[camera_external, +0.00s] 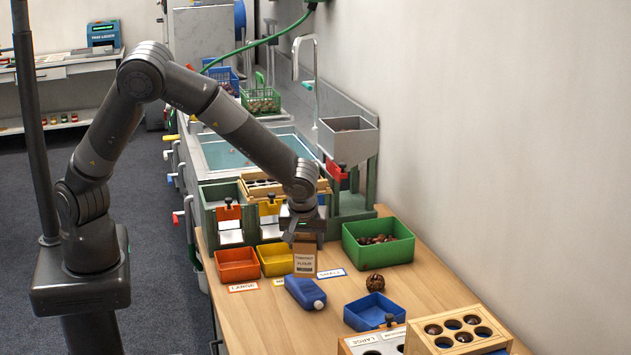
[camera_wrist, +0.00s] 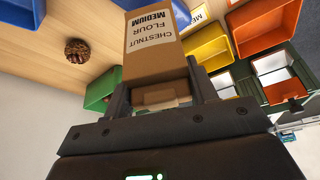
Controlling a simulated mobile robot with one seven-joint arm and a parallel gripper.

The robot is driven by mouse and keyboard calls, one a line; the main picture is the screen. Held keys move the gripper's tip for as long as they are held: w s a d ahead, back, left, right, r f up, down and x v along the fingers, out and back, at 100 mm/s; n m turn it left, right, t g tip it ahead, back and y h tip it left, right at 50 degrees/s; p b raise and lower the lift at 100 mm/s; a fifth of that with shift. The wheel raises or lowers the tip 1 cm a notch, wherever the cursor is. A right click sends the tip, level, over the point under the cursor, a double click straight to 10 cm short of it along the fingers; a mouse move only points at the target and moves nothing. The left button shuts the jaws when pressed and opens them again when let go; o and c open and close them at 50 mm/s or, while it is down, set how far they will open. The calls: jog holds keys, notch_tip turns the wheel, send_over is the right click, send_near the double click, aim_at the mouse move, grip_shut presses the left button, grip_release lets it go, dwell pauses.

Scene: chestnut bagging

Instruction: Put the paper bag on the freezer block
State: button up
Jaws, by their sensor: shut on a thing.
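The paper bag (camera_external: 304,262) is a small brown box-shaped bag with a white label. In the wrist view the label on the bag (camera_wrist: 155,62) reads chestnut flour, medium. My gripper (camera_external: 303,240) is shut on the bag, with a finger on each side of it, and points down; the fingers also show in the wrist view (camera_wrist: 160,98). The freezer block (camera_external: 306,293) is a blue slab with a white cap, lying on the wooden table. The bag appears just behind it in the external view; whether the bag touches the table cannot be told.
An orange bin (camera_external: 238,265) and a yellow bin (camera_external: 275,261) stand left of the bag. A green bin (camera_external: 378,243) is to the right, with a round brown object (camera_external: 375,283) and a blue tray (camera_external: 374,312) nearer the camera. Small label cards lie between. A wooden holed rack (camera_external: 460,335) fills the front right.

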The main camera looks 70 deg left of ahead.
aim_at(306, 253)
jog(key=shift+f, duration=1.7)
jog(key=shift+f, duration=0.15)
jog(key=o, duration=1)
jog(key=shift+o, duration=0.2)
